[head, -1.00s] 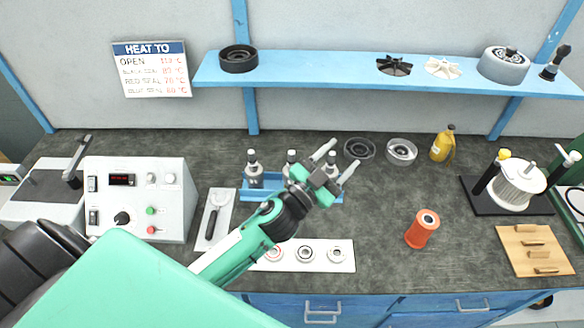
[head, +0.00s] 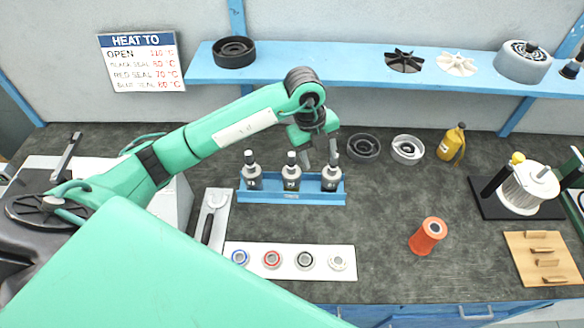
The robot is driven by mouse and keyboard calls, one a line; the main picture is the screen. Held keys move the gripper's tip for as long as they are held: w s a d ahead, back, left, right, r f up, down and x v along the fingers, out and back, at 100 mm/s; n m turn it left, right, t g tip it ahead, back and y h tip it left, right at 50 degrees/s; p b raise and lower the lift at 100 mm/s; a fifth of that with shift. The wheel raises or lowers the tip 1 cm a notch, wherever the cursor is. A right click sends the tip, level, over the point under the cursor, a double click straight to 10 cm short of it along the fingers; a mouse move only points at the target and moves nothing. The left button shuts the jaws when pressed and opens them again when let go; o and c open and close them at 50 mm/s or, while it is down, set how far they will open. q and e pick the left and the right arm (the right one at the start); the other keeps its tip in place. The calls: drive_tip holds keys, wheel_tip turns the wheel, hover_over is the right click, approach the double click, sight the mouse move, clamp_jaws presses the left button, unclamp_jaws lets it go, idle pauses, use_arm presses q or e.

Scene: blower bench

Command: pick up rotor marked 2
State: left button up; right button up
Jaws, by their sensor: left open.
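Each has a small label, too small to read surely, so I cannot tell which is marked 2. My left gripper (head: 319,156) is open and empty, fingers pointing down, near the middle and right rotors at the rack's back side. Whether it touches either one is unclear. My right gripper is not in view.
A white strip (head: 320,248) with several ring seals lies in front of the rack. A blue shelf (head: 330,72) runs behind.

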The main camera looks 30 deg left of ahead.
sight(293, 155)
use_arm(q)
drive_tip(key=w+a+r+n+y, duration=0.2)
drive_tip(key=a+y, duration=0.2)
drive_tip(key=a, duration=0.3)
drive_tip(key=f+p, duration=0.1)
drive_tip(key=f, duration=0.4)
drive_tip(key=a+f+p, duration=0.1)
drive_tip(key=f, duration=0.2)
drive_tip(key=shift+w+a+f+p, duration=0.1)
drive_tip(key=shift+w+p, duration=0.2)
drive_tip(key=shift+p, duration=0.05)
drive_tip(key=shift+a+f+p, duration=0.1)
drive_tip(key=shift+f+p, duration=0.35)
drive_tip(key=shift+p, duration=0.05)
drive_tip(key=f, duration=0.1)
drive_tip(key=f+p, duration=0.2)
drive_tip(key=f, duration=0.1)
drive_tip(key=shift+a, duration=0.35)
drive_tip(key=shift+w+f, duration=0.1)
drive_tip(key=shift+f, duration=0.15)
clamp_jaws()
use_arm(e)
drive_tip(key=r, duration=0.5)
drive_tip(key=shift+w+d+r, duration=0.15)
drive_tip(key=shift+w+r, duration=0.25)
use_arm(q)
drive_tip(key=shift+r, duration=0.1)
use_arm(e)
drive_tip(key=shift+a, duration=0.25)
